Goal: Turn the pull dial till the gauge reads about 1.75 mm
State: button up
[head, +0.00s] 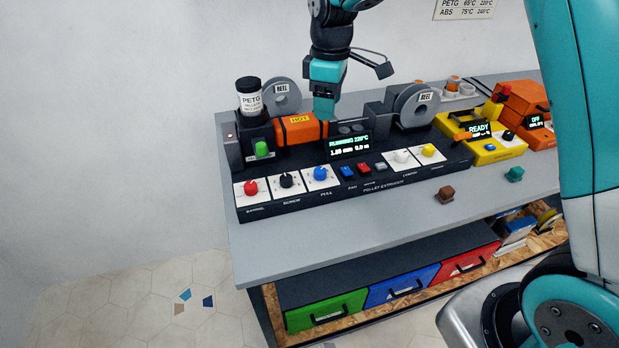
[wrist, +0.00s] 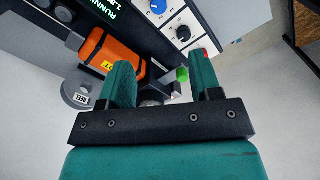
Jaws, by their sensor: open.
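The pull dial (head: 320,174) is a blue knob on a white plate marked PULL, third from the left on the extruder's front panel. It also shows at the top of the wrist view (wrist: 158,6). My gripper (head: 323,116) is open and empty, pointing down behind the dial, by the right end of the orange HOT barrel (head: 300,128). In the wrist view its fingers (wrist: 165,80) are apart, away from the dial.
A black screw knob (head: 286,180) and a red barrel knob (head: 250,188) sit left of the dial. Blue and red switches (head: 356,170) sit right of it. A PETG jar (head: 249,98) and reels (head: 416,105) stand behind. The bench front (head: 330,233) is clear.

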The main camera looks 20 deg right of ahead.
aim_at(320, 170)
jog(key=f+p, duration=0.1)
jog(key=f, duration=0.5)
jog(key=f+p, duration=0.1)
jog(key=f, duration=0.5)
jog(key=w+f+p, duration=0.1)
jog(key=f, duration=0.5)
jog(key=shift+a+f, duration=0.1)
jog(key=shift+a, duration=0.3)
jog(key=c, duration=0.9)
